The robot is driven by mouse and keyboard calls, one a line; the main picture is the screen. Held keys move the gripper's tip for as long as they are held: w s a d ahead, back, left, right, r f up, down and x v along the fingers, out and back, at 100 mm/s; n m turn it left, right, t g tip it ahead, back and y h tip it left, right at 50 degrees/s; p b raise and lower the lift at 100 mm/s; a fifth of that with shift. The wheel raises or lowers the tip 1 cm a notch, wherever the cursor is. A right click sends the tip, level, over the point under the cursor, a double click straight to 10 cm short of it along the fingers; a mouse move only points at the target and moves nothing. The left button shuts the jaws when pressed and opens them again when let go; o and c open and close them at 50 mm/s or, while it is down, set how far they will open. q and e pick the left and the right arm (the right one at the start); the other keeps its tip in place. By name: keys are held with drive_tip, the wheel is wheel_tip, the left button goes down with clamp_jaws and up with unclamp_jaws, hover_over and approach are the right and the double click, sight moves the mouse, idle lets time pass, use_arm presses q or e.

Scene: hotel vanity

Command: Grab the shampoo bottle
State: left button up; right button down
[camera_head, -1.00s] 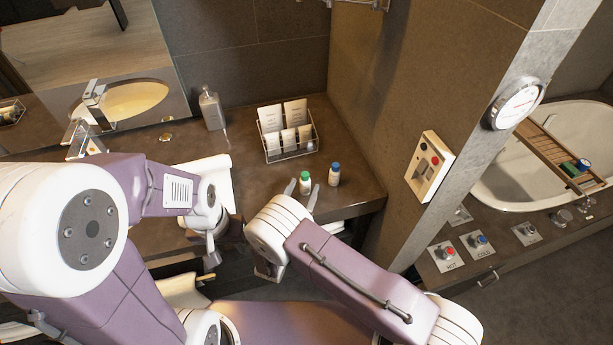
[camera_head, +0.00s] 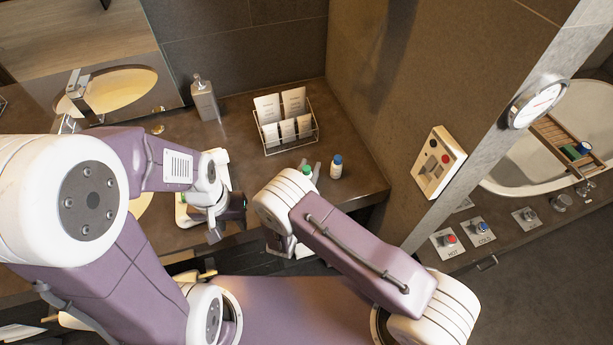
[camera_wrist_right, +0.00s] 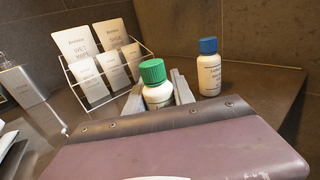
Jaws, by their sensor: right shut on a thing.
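A small white bottle with a green cap (camera_wrist_right: 157,95) stands upright between the fingers of my right gripper (camera_wrist_right: 158,97) in the right wrist view. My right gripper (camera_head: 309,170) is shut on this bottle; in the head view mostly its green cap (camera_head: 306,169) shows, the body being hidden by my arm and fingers. A second small white bottle with a blue cap (camera_head: 336,167) stands just to the right, apart from the gripper; it also shows in the right wrist view (camera_wrist_right: 209,75). Their labels are too small to read surely. My left gripper (camera_head: 228,218) is over the counter's front edge, its fingers unclear.
A wire rack (camera_head: 285,146) with white packets stands behind the bottles on the dark counter (camera_head: 360,192). A grey pump dispenser (camera_head: 205,100) stands to the left by the mirror. A wall with a switch panel (camera_head: 438,162) bounds the right side.

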drive_tip(key=shift+w+f, duration=0.1)
wheel_tip(320, 180, up, 4)
drive_tip(key=shift+r, duration=0.15)
drive_tip(key=s+d+r, duration=0.5)
drive_tip(key=d+r, duration=0.2)
drive_tip(key=d, duration=0.3)
drive_tip(key=shift+d+b, duration=0.35)
